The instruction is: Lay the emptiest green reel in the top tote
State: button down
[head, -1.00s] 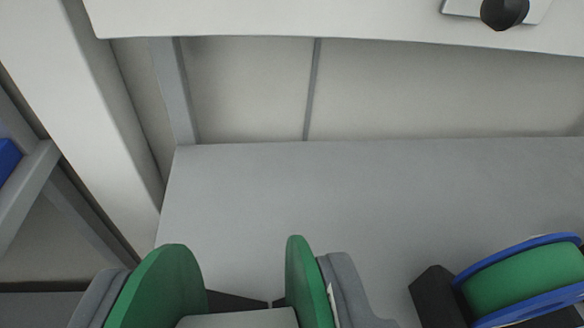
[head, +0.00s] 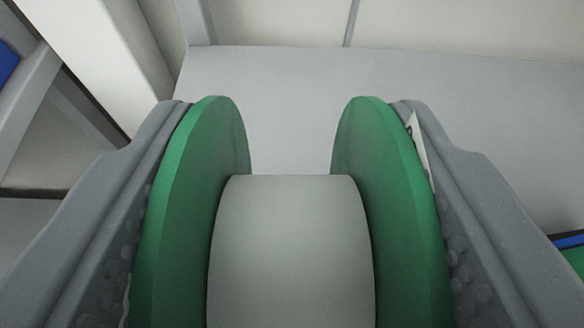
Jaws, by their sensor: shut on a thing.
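A green reel (head: 392,190) with two green flanges and a pale grey core (head: 290,250) fills the lower middle of the head view. My gripper (head: 292,215) is shut on it, with one grey finger pressed against the outer face of each flange. A white label shows at the right flange's edge, partly behind the finger. The lower part of the reel is cut off by the frame. No tote can be made out in this view.
A bare grey shelf surface (head: 290,85) lies beyond the reel, with a pale back wall behind it. A white post (head: 95,50) and grey frame bars stand at the left. A blue-rimmed reel (head: 570,240) shows at the right edge.

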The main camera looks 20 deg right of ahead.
jog(key=shift+f+b, duration=0.45)
jog(key=shift+b, duration=0.2)
jog(key=c, duration=0.6)
grip_release()
jog(key=shift+r, duration=0.15)
jog(key=shift+r+p, duration=0.5)
jog(key=shift+p, duration=0.3)
jog(key=v, duration=1.2)
jog(key=shift+a, duration=0.1)
jog(key=s+d+r+n+y, duration=0.1)
jog(key=s+r, duration=0.4)
jog(key=r, duration=0.6)
jog(key=s+r+n+t+y, duration=0.1)
jog(key=s+r, duration=0.4)
jog(key=r, duration=0.7)
jog(key=s+d+r+n+t+y, duration=0.1)
jog(key=s+r, duration=0.4)
jog(key=r, duration=0.7)
jog(key=shift+s+d+y, duration=0.1)
jog(key=shift+d+y, duration=0.25)
jog(key=shift+y, duration=0.25)
